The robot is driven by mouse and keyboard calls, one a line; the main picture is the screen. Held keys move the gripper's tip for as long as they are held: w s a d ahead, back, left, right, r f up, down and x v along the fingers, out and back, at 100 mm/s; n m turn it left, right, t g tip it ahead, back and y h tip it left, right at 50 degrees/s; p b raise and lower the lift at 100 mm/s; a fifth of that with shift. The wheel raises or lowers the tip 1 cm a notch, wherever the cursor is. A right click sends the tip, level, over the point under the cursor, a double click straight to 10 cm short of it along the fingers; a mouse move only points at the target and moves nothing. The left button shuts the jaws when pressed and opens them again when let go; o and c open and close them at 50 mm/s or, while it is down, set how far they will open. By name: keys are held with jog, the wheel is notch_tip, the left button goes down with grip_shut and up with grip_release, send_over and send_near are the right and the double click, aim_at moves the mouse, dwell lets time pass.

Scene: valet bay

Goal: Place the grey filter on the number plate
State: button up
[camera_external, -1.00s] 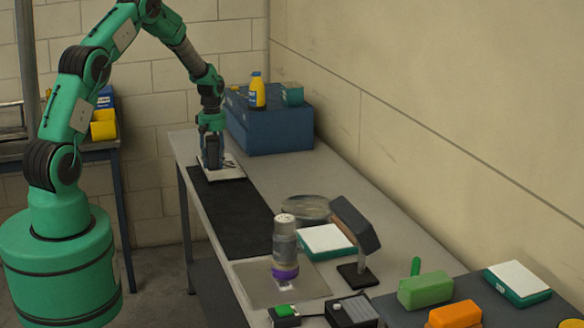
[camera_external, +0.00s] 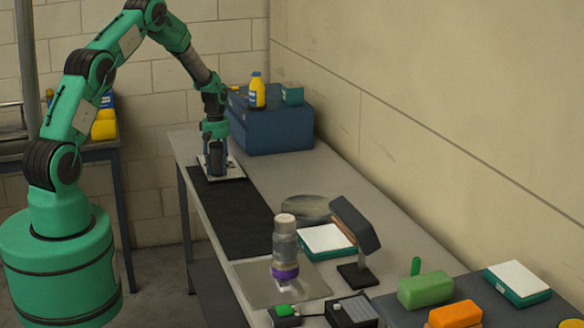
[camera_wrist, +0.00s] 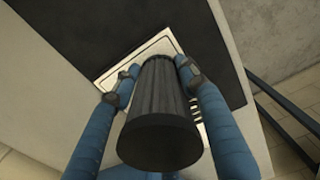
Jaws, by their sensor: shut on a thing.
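The grey filter (camera_wrist: 160,115) is a dark ribbed cylinder with a flat black end facing the wrist camera. My gripper (camera_wrist: 158,70) is shut on it, with a blue finger along each side; in the external view the filter (camera_external: 216,160) hangs upright below my wrist. The number plate (camera_wrist: 108,80) is a pale rectangle with dark marks, partly hidden behind the filter. In the external view the plate (camera_external: 237,171) lies at the far end of the bench, under the filter. I cannot tell whether the filter touches the plate.
A black mat (camera_external: 230,215) runs along the bench in front of the plate. A blue box (camera_external: 275,130) carrying a yellow bottle (camera_external: 257,93) stands close behind. A grey cylinder with a purple band (camera_external: 285,250) and a scale (camera_external: 326,240) are nearer the camera.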

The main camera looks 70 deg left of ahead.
aim_at(216, 144)
jog(key=shift+f, duration=0.25)
jog(key=o, duration=1.2)
jog(key=shift+r, duration=0.1)
notch_tip(216, 144, up, 12)
dwell(0.6)
dwell(0.3)
